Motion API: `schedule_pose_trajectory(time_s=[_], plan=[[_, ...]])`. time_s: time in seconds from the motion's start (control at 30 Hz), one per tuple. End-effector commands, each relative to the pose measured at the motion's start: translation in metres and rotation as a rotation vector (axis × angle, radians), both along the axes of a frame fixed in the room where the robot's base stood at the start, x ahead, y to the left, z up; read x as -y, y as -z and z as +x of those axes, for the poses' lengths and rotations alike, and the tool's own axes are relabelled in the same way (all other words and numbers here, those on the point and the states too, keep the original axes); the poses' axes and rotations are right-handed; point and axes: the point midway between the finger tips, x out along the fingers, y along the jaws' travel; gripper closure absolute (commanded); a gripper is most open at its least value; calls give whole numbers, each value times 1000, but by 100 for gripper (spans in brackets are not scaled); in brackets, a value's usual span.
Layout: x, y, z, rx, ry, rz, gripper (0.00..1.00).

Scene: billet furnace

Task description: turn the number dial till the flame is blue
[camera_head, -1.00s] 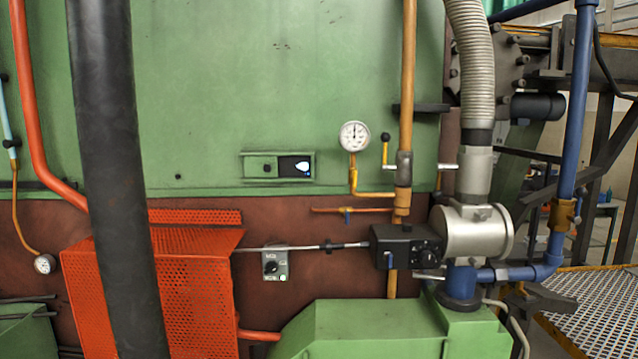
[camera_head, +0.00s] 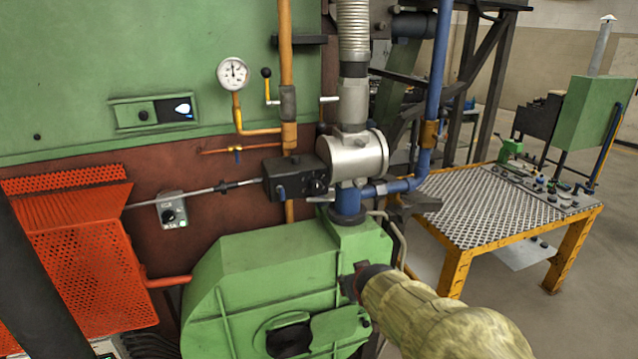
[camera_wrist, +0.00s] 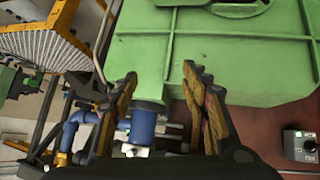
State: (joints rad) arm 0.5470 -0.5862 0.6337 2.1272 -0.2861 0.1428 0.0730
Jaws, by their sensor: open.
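The black control box (camera_head: 285,178) is on the burner, with a small round black dial (camera_head: 319,186) on its front; its markings are too small to read. A grey switch box (camera_head: 172,211) with a black knob is on the brown wall to the left; it also shows in the wrist view (camera_wrist: 300,146). The flame window (camera_head: 182,110) in the green wall shows a whitish shape with blue tinges on black. My gripper (camera_head: 358,282) is low in front of the green burner housing, below and right of the dial. In the wrist view my gripper (camera_wrist: 160,72) is open and empty.
The green burner housing (camera_head: 250,265) is at the centre, with blue pipe (camera_head: 392,187) and a silver cylinder (camera_head: 352,152) above. An orange mesh guard (camera_head: 70,250) is at left. A grated table (camera_head: 490,195) with yellow legs is at right. A pressure gauge (camera_head: 233,73) is above.

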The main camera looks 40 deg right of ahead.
Motion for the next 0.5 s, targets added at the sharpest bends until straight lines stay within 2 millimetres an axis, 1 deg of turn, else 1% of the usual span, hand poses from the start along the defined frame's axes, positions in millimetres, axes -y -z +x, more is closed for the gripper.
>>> schedule_pose_trajectory(time_s=[0.03,0.1,0.17,0.2,0.27,0.3,0.4,0.5], plan=[[17,-9,16,60,-10,-37,54],[30,-24,41,159,-43,-91,54],[35,-41,63,249,-82,-135,54],[34,-53,77,311,-113,-162,54],[29,-74,95,401,-161,-196,54],[24,-90,104,458,-190,-219,54],[13,-129,118,581,-247,-260,54],[4,-148,122,653,-281,-276,54]])
